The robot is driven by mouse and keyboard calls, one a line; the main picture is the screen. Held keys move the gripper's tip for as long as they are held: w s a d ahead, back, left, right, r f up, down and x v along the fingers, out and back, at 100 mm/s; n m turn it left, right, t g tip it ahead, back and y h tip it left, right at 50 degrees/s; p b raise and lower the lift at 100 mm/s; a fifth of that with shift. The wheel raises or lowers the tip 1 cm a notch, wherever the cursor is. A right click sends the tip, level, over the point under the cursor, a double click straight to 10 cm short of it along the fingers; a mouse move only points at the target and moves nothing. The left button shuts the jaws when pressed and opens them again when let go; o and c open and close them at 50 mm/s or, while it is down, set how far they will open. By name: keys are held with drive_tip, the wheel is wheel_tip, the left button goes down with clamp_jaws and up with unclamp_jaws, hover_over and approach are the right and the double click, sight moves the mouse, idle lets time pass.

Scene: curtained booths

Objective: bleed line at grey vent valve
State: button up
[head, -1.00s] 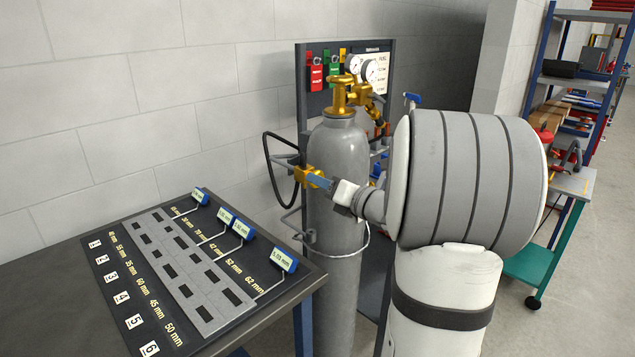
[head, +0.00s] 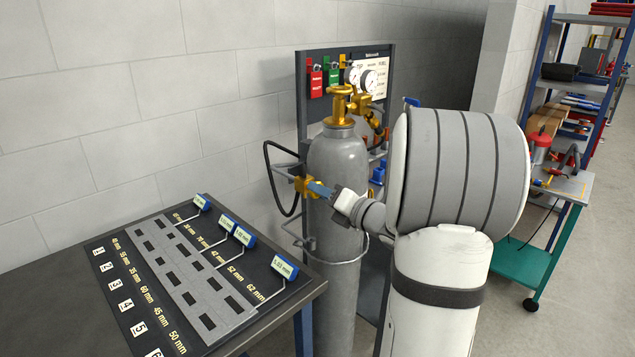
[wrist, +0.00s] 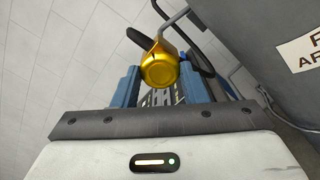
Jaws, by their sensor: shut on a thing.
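A gold valve body (head: 303,186) with a grey lever (head: 283,172) and a black hose sits in front of the wall, at the left side of a tall grey gas cylinder (head: 338,235). My gripper (head: 318,188) reaches it from the right, with its blue fingers at the gold body. In the wrist view the gold body (wrist: 159,66) shows its end face between the two blue fingers of my gripper (wrist: 158,88). The grey lever (wrist: 173,19) stands above it there. The fingers are shut on the gold body; their exact contact is partly hidden.
A gold hand valve (head: 340,105) and gauges (head: 372,80) top the cylinder, before a dark board (head: 301,66) with red and green tags. A table (head: 45,290) with a slotted panel (head: 185,275) stands left. Shelves and a green cart (head: 520,265) stand right.

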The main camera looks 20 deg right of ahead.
drive_tip(key=m+p, duration=0.6)
drive_tip(key=p, duration=0.2)
drive_tip(key=shift+r+m, duration=0.1)
drive_tip(key=shift+m, duration=0.2)
drive_tip(key=m+p, duration=0.2)
drive_tip(key=p, duration=0.1)
drive_tip(key=m+p, duration=0.2)
drive_tip(key=p, duration=0.2)
drive_tip(key=shift+r, duration=0.35)
drive_tip(key=o, duration=0.5)
drive_tip(key=shift+f+m, duration=0.35)
drive_tip(key=shift+m, duration=0.15)
drive_tip(key=o, duration=0.5)
